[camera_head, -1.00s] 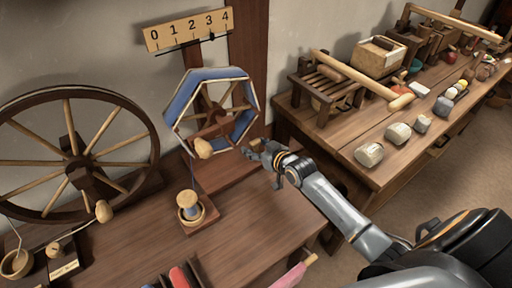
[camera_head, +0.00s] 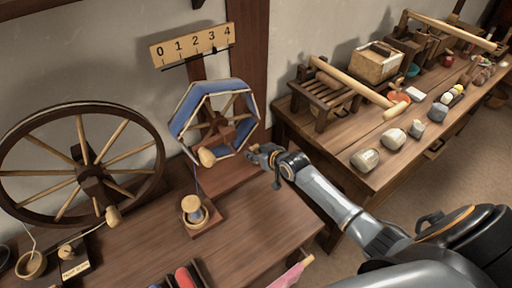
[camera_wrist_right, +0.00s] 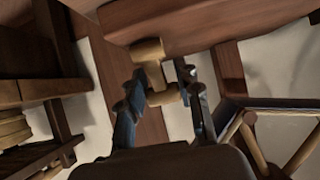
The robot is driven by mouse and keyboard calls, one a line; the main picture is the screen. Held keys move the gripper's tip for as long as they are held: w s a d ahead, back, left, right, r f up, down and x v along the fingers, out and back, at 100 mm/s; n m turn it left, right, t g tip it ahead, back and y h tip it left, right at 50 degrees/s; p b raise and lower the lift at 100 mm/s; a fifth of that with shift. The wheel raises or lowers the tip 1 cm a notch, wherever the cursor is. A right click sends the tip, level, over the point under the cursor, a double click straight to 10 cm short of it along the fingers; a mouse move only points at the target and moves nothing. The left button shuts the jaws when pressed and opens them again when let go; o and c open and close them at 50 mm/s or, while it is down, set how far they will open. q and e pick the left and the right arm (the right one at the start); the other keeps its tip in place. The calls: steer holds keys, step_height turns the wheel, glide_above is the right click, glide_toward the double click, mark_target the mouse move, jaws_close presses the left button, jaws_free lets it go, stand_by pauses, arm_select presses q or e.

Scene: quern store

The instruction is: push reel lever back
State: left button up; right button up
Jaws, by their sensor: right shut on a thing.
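The reel (camera_head: 172,127) is a blue-rimmed wheel with wooden spokes and a round crank knob (camera_head: 206,157), standing at the back of the left table. My right gripper (camera_head: 262,153) is just right of the reel, low by the wall post. In the right wrist view a pale wooden lever (camera_wrist_right: 150,52) with a thick end runs in between the fingers of my right gripper (camera_wrist_right: 160,84), which is shut on it. In the head view the gripper hides most of the lever. My left gripper is not in view.
A large spoked wheel (camera_head: 90,178) stands at the left. A numbered scale board (camera_head: 192,45) hangs above the reel. A small cup with a bobbin (camera_head: 193,208) sits in front of the reel. The right table (camera_head: 345,148) holds a slatted rack (camera_head: 330,90) and several pale blocks.

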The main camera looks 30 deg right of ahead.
steer(key=o, duration=1.2)
steer(key=shift+c, duration=0.2)
steer(key=v, duration=1.2)
